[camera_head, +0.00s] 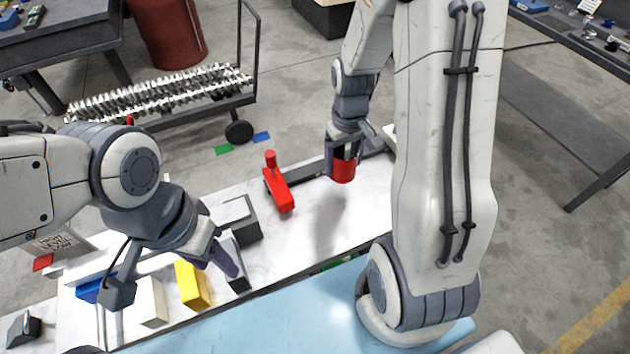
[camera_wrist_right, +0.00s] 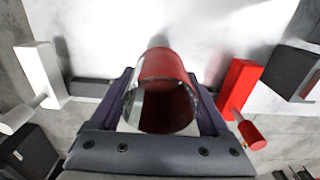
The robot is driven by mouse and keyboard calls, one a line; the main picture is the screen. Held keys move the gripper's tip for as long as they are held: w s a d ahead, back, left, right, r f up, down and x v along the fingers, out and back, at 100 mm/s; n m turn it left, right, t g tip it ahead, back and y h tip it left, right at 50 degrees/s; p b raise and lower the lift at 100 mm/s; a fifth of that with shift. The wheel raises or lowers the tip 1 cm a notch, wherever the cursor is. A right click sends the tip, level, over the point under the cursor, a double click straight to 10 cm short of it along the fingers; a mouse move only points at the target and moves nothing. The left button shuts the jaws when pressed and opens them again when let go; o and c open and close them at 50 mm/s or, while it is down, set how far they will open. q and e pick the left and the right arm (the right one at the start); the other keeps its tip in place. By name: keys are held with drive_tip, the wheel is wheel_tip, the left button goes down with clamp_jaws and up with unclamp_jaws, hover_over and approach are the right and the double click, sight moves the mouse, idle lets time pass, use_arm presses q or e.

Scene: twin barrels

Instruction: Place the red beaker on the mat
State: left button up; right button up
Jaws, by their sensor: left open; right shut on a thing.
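The red beaker (camera_head: 342,172) hangs below my right gripper (camera_head: 345,150) over the far right part of the white worktop. In the right wrist view the beaker (camera_wrist_right: 167,88) sits between the two purple fingers of my right gripper (camera_wrist_right: 165,95), which is shut on it. It looks clear-walled with red inside. A light blue flat surface (camera_head: 285,318), which may be the mat, lies along the near side, partly hidden by my right arm. My left gripper (camera_head: 222,255) is open and empty above the blocks at the left; its fingers are only partly visible.
A red block with a peg (camera_head: 279,190) stands left of the beaker. A dark grey block (camera_head: 238,218), a yellow block (camera_head: 192,284) and a white block (camera_head: 150,302) stand near my left gripper. The white worktop (camera_head: 325,225) is clear in the middle.

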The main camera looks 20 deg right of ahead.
drive_tip(key=a+f, duration=0.1)
drive_tip(key=w+a+f, duration=0.1)
drive_tip(key=a, duration=0.1)
drive_tip(key=a+f, duration=0.1)
drive_tip(key=a, duration=0.1)
drive_tip(key=shift+w+p, duration=0.3)
drive_tip(key=shift+w, duration=0.1)
drive_tip(key=shift+f, duration=2.15)
drive_tip(key=shift+f, duration=0.2)
drive_tip(key=o, duration=1.2)
drive_tip(key=shift+o, duration=0.2)
drive_tip(key=shift+r, duration=0.15)
